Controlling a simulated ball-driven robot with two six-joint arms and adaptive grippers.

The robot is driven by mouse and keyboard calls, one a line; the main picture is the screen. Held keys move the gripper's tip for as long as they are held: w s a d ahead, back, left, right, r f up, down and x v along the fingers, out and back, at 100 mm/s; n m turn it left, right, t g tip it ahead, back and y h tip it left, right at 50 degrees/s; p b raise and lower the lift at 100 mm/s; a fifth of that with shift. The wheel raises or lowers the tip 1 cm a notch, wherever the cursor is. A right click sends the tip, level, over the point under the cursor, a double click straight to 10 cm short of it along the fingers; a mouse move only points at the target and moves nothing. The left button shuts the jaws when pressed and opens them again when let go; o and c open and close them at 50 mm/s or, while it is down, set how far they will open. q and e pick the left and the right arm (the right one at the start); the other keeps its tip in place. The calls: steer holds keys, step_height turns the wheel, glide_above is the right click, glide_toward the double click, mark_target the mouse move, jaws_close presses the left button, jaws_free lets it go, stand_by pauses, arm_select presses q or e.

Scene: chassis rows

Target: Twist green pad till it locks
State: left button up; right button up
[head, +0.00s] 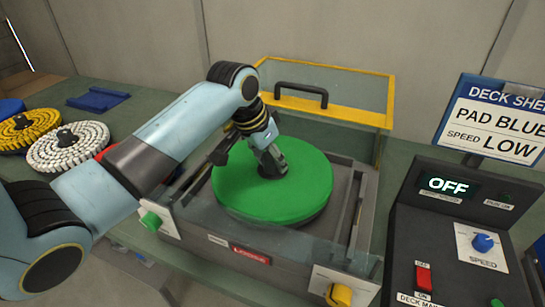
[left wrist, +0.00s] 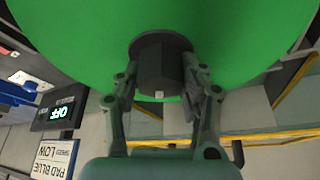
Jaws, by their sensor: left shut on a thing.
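The round green pad (head: 300,190) lies flat on the dark machine (head: 215,240) in the middle of the head view. It also fills the top of the left wrist view (left wrist: 80,40). A dark faceted hub (left wrist: 158,65) stands at its centre. My left gripper (head: 271,165) reaches down from above, and its two fingers (left wrist: 162,88) are closed on either side of the hub. The fingers hide part of the hub. A small red display (head: 251,255) on the machine front seems to read LOOSE. My right gripper is not in view.
A clear guard with a yellow frame (head: 345,112) and black handle stands behind the pad. A control box (head: 445,215) at right shows OFF, under a sign (head: 490,122) reading PAD BLUE, SPEED LOW. White (head: 68,148) and yellow (head: 28,130) brushes lie at left.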

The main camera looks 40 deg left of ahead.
arm_select(q)
jaws_close()
steer(key=shift+r+m+h+p, duration=0.15)
steer(key=shift+m+h+p, duration=0.2)
steer(key=shift+m, duration=0.65)
steer(key=m+g+h, duration=0.1)
steer(key=m, duration=0.2)
steer(key=shift+a, duration=0.1)
steer(key=m, duration=0.2)
steer(key=m+g+h+b, duration=0.1)
steer(key=shift+w+f+m, duration=0.1)
steer(key=shift+f+m, duration=0.2)
steer(key=shift+m, duration=0.1)
steer(key=m+g+b, duration=0.1)
steer(key=m, duration=0.2)
steer(key=shift+h+b, duration=0.25)
steer(key=shift+b, duration=0.05)
steer(key=o, duration=0.6)
jaws_free()
steer(key=o, duration=0.4)
steer(key=shift+r, duration=0.1)
steer(key=v, duration=1.2)
